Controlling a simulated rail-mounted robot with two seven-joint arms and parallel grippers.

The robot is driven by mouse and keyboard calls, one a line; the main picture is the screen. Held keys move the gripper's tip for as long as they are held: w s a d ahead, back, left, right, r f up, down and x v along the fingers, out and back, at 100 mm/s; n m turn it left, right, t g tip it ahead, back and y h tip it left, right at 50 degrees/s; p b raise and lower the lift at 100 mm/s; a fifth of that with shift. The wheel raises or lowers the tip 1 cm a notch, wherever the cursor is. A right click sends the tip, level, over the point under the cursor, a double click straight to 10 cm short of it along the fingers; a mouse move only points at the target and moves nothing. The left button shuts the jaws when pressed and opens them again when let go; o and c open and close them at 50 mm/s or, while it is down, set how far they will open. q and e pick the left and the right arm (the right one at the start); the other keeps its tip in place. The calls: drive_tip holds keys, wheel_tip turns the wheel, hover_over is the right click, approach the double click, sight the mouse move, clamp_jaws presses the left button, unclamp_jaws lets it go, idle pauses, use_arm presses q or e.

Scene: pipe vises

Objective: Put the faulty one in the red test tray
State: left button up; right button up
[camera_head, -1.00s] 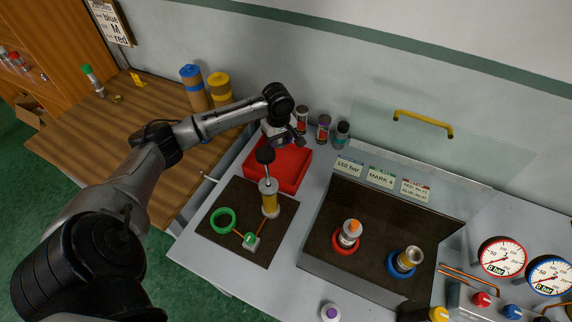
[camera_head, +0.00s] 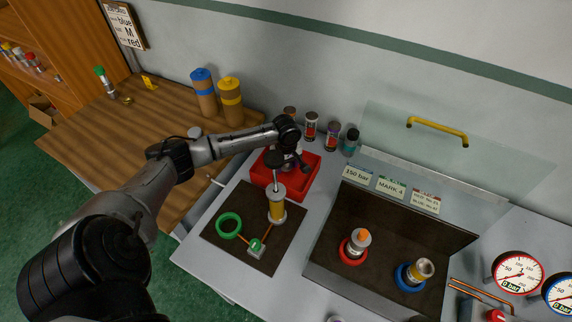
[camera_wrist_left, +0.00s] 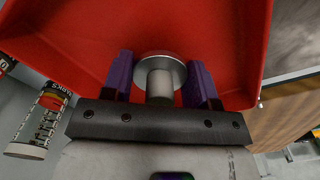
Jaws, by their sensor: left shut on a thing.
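The red test tray (camera_head: 264,181) stands at the back left of the grey bench, behind the pump. My left gripper (camera_head: 291,160) is over it, pointing down. In the left wrist view its purple fingers (camera_wrist_left: 160,76) are shut on a grey metal fitting (camera_wrist_left: 160,70) with a round flange. The tray's red floor and walls (camera_wrist_left: 220,25) fill the background there. I cannot tell whether the fitting touches the floor. Two other fittings stand in the dark recess, one in a red ring (camera_head: 355,250) and one in a blue ring (camera_head: 411,274). My right gripper is out of view.
A hand pump (camera_head: 276,205) with a black knob stands close in front of the tray, beside a green ring (camera_head: 229,225). Several small bottles (camera_head: 331,137) line the tray's back right. A raised clear shield with a yellow handle (camera_head: 437,127) stands behind the recess.

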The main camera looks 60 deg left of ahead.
use_arm(q)
drive_tip(key=o, duration=1)
drive_tip(key=shift+f, duration=0.1)
wheel_tip(320, 180, up, 11)
drive_tip(key=shift+r+p, duration=0.1)
drive_tip(key=shift+p, duration=0.8)
drive_tip(key=shift+r, duration=0.55)
